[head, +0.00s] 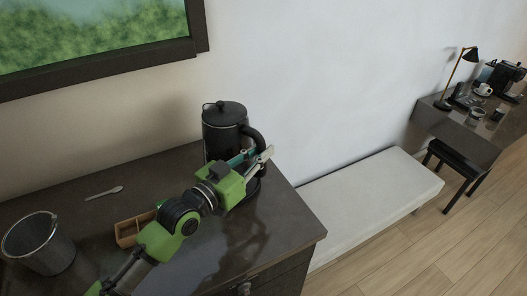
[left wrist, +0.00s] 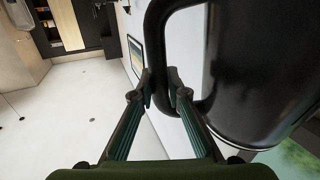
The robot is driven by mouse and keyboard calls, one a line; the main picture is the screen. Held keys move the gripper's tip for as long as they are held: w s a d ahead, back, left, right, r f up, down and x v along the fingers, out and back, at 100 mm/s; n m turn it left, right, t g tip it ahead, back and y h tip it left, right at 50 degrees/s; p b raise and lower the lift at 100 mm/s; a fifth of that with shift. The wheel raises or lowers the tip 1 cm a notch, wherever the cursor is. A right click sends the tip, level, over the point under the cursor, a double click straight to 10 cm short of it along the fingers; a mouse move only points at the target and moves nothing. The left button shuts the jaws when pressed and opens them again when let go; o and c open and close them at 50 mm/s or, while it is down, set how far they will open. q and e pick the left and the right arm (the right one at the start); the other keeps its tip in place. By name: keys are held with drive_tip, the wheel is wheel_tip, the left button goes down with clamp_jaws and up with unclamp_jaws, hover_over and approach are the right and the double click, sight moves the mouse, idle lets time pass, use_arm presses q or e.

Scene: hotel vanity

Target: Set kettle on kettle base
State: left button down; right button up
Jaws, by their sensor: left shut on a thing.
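The black kettle (head: 222,132) is upright at the back right of the dark vanity top, with its handle to the right. My left gripper (head: 259,157) is shut on the kettle's handle, in front and to the right of the body. In the left wrist view, the fingers (left wrist: 163,92) close around the lower part of the handle, beside the dark kettle body (left wrist: 255,70). My arm and gripper hide the kettle's lower part. A dark rounded edge shows beneath the gripper; I cannot tell whether it is the kettle base or whether the kettle touches it. My right gripper is not in view.
A grey bin (head: 38,243), a spoon (head: 104,193) and a brown divided box (head: 130,230) are on the vanity top (head: 215,255). A pale bench (head: 370,195) stands to the right. Farther right, a desk (head: 458,125) holds a lamp and cups.

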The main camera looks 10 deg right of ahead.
sight(261, 169)
use_arm(q)
wheel_tip(261, 169, down, 2)
drive_tip(key=shift+d+f+b, duration=0.15)
drive_tip(key=shift+f+b, duration=0.1)
drive_tip(key=shift+b, duration=0.8)
drive_tip(key=shift+f+b, duration=0.7)
drive_tip(key=shift+f, duration=0.1)
drive_tip(key=shift+f+b, duration=0.45)
drive_tip(key=shift+f, duration=0.3)
idle(0.4)
